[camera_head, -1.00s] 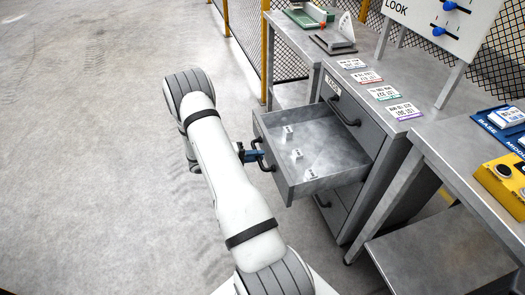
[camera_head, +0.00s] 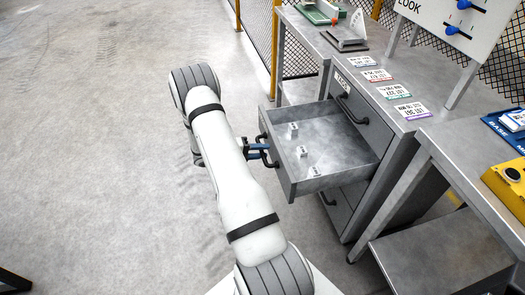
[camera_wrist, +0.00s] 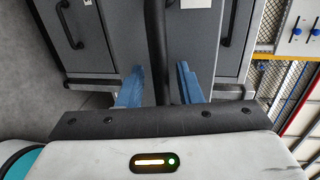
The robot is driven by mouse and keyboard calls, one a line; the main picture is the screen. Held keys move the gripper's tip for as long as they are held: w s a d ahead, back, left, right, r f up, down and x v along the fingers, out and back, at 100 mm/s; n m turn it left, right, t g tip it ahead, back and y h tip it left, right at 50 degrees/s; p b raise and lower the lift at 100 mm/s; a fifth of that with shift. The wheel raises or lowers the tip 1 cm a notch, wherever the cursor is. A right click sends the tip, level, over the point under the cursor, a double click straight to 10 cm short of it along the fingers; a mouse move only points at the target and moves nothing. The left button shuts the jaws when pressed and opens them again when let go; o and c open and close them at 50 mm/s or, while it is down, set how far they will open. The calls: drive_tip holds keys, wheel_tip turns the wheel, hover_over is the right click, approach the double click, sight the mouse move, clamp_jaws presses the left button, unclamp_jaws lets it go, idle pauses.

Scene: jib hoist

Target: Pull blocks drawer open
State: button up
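The drawer (camera_head: 290,180) is the second one down in the grey cabinet. It stands pulled well out, with three small white blocks (camera_head: 303,151) spaced along its floor. Its dark bar handle (camera_head: 270,158) is on the front face and also runs upright through the middle of the wrist view (camera_wrist: 157,45). My gripper (camera_head: 260,151) is at the handle, with its blue fingers spread apart. In the wrist view my gripper (camera_wrist: 160,85) has one finger on each side of the handle, with gaps between. The handle's lower end is hidden behind the gripper body.
A shut drawer with a handle (camera_head: 352,110) is above the open one, and another handle (camera_head: 327,198) shows below. Several cards (camera_head: 377,75) lie on the cabinet top. A workbench with a yellow box (camera_head: 508,178) stands at right.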

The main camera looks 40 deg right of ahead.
drive_tip(key=v, duration=0.7)
drive_tip(key=shift+w+a, duration=0.2)
drive_tip(key=shift+a, duration=0.15)
drive_tip(key=s+a+r+m+t+y+p, duration=0.1)
drive_tip(key=s+a+r+m+y+p, duration=0.15)
drive_tip(key=r+m, duration=0.35)
drive_tip(key=s+a+r+m+y+p, duration=0.1)
drive_tip(key=a+r+m+y, duration=0.2)
drive_tip(key=r, duration=0.5)
drive_tip(key=s+a+r+m+t+y+p, duration=0.1)
drive_tip(key=s+a+r+m+p, duration=0.1)
drive_tip(key=a+r+m, duration=0.45)
drive_tip(key=s+a+r+m+t+y+p, duration=0.2)
drive_tip(key=s+a+r+m+t+y, duration=0.1)
drive_tip(key=s+a+r+m, duration=0.3)
drive_tip(key=s+a+r+m+t+y+p, duration=0.3)
drive_tip(key=s+a+r+m, duration=0.3)
drive_tip(key=r+m, duration=0.3)
wheel_tip(320, 180, up, 2)
drive_tip(key=shift+s+a+r+t+y, duration=0.25)
drive_tip(key=shift+s+a+t+y, duration=0.15)
drive_tip(key=shift+a+t+y, duration=0.35)
